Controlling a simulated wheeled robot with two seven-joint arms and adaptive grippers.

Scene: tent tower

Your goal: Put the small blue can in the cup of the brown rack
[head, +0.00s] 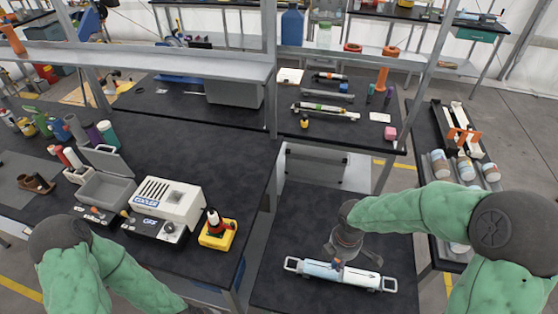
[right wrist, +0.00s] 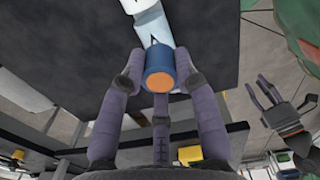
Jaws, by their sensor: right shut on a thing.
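The small blue can (right wrist: 159,64) has an orange end and sits between the fingers of my right gripper (right wrist: 160,78) in the right wrist view. In the head view my right gripper (head: 341,256) points down over the lower dark table at the bottom centre, shut on the can, which is mostly hidden there. A small brown rack (head: 37,184) stands on a grey mat at the far left of the head view; its cup is too small to make out. My left arm shows at the lower left, but its gripper is out of view.
A pale blue and white canister with end handles (head: 338,274) lies just below my right gripper. A white cooler box (head: 168,204) and a yellow device (head: 217,235) stand on the left bench. A shelf post (head: 270,70) rises between the benches.

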